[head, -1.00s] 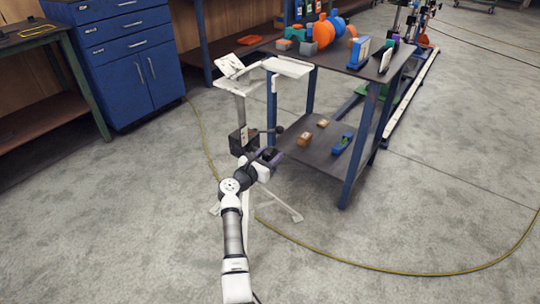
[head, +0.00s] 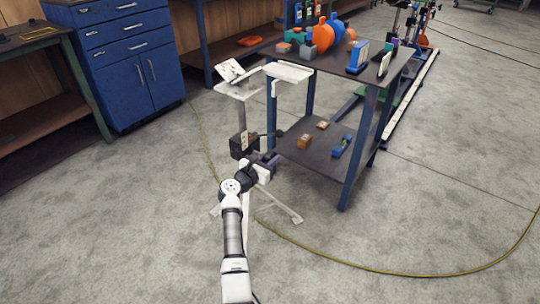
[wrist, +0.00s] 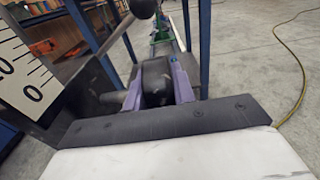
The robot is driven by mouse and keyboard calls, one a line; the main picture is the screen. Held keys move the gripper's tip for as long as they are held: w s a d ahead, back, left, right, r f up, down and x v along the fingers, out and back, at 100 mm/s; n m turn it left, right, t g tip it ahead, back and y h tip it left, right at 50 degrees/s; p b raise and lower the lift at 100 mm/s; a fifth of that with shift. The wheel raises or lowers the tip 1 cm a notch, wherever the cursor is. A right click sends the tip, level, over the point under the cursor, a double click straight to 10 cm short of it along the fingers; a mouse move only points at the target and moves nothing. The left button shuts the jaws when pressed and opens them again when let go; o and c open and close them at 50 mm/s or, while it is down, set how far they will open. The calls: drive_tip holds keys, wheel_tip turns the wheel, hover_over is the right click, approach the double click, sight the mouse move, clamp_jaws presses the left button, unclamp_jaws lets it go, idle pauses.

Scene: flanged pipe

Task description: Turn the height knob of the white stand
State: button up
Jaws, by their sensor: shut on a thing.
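The white stand (head: 242,90) stands left of the blue-legged table in the head view, with a small tray on top and splayed feet on the floor. A dark block (head: 240,146) with a scale sits on its column. The scale (wrist: 25,75) shows large at the left of the wrist view, with a 0 near its lower end. My gripper (wrist: 162,88) has purple fingers and is shut on the dark round height knob (wrist: 156,74) beside that block. In the head view my arm mostly hides the knob.
The blue-legged table (head: 345,170) stands close on the right, with blocks and orange parts on its top and shelf. A lever with a dark ball (wrist: 143,8) rises near the gripper. A yellow cable (head: 380,272) lies on the floor.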

drive_tip(key=r+g+y+p, duration=0.1)
drive_tip(key=g+p, duration=0.1)
drive_tip(key=p, duration=0.6)
drive_tip(key=shift+w+r+y+p, duration=0.1)
drive_tip(key=shift+y+p, duration=0.2)
drive_tip(key=shift+y, duration=0.1)
drive_tip(key=g+y+p, duration=0.1)
drive_tip(key=g+p, duration=0.1)
drive_tip(key=p, duration=0.4)
drive_tip(key=shift+g+y+p, duration=0.3)
drive_tip(key=shift+g+p, duration=0.05)
drive_tip(key=shift+g, duration=0.05)
drive_tip(key=g+p, duration=0.1)
drive_tip(key=p, duration=0.1)
drive_tip(key=g+y+p, duration=0.1)
drive_tip(key=shift+w+f+y+p, duration=0.15)
drive_tip(key=shift+f+y+p, duration=0.15)
drive_tip(key=shift+p, duration=0.05)
drive_tip(key=shift+f+g+y, duration=0.3)
drive_tip(key=shift+g+y, duration=0.2)
drive_tip(key=shift+g, duration=0.2)
drive_tip(key=shift+f+g+y+b, duration=0.4)
drive_tip(key=shift+g+y, duration=0.2)
drive_tip(key=shift+g, duration=0.1)
drive_tip(key=shift+f+g+y+b, duration=0.1)
drive_tip(key=shift+g+y+b, duration=0.4)
drive_tip(key=shift+b, duration=0.65)
drive_tip(key=g+b, duration=0.1)
drive_tip(key=b, duration=0.2)
drive_tip(key=shift+y, duration=0.3)
